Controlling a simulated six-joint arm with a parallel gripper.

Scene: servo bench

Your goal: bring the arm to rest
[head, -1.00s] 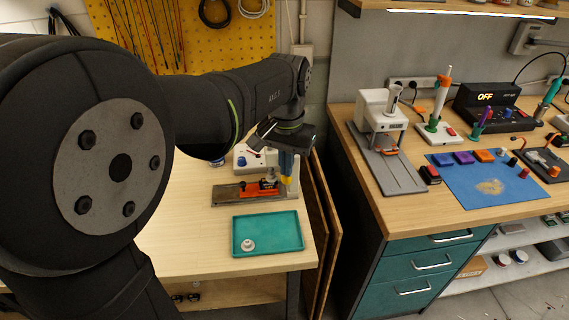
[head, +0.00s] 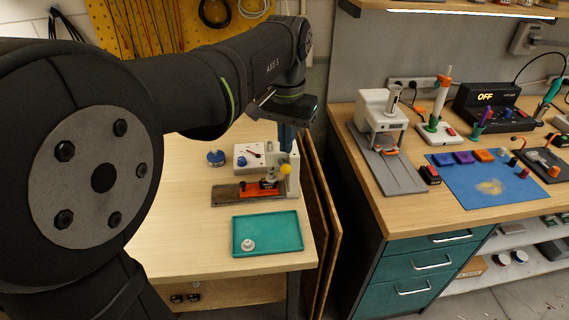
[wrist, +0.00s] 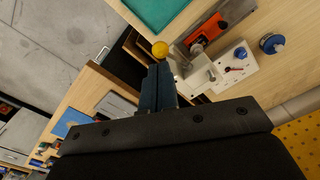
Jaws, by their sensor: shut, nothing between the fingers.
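My gripper (head: 287,138) hangs from my arm above the back right of the small pale wood bench. Its blue fingers are shut and empty. In the wrist view the shut fingers (wrist: 158,88) point toward a yellow ball-shaped knob (wrist: 160,49). In the head view the knob (head: 285,169) sits just below the fingertips, in front of a white upright (head: 293,180) of the fixture. A small gap seems to part fingertips and knob. The fixture has a dark base (head: 228,194) and an orange-red holder (head: 262,190) with a dark part in it.
A teal tray (head: 267,249) with a small white round part (head: 248,243) lies in front of the fixture. A white control box (head: 254,156) and a blue-topped round item (head: 216,157) stand behind. A second bench (head: 400,220) with several tools is on the right.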

